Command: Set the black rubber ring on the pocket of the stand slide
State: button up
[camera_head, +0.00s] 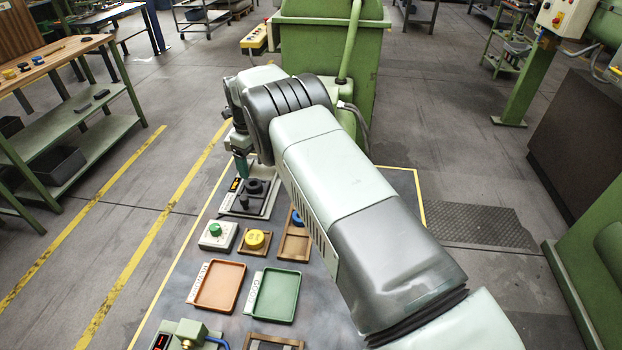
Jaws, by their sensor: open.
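My gripper (241,168), with teal fingers, points down at the upper middle of the head view. It is open, over the left part of a light-cased stand (268,204) with a dark top. A small round black piece (254,186) sits on that dark top, just right of and below my fingertips in the picture. It may be the black rubber ring, but it is too small to be sure. I see nothing between the fingers. The stand's slide and its pocket cannot be told apart clearly, and my arm covers the area to the right.
Near the stand are a white box with a green knob (215,231), a yellow round part (255,239) on a wooden holder and a blue part (297,217) in a wooden tray. An orange tray (196,297) and a green tray (262,308) lie closer. A green machine stands behind.

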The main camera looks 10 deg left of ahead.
jog(key=n, duration=1.1)
send_over(297, 246)
jog(key=shift+n, duration=0.3)
notch_tip(297, 246, down, 10)
jog(key=shift+r, duration=0.15)
jog(key=s+d+r+n+t+y, duration=0.15)
jog(key=d+r, duration=0.25)
jog(key=r, duration=1)
jog(key=d+r+n+h, duration=0.15)
jog(key=d+r, duration=0.25)
jog(key=r, duration=1.1)
jog(key=s+d+r+n+t, duration=0.2)
jog(key=s+d+r+n, duration=0.2)
jog(key=s+d+r, duration=0.3)
jog(key=s+d+r+n+t, duration=0.2)
jog(key=s+d+r+n, duration=0.2)
jog(key=s+d+r, duration=0.3)
jog(key=s, duration=0.4)
jog(key=shift+s, duration=0.25)
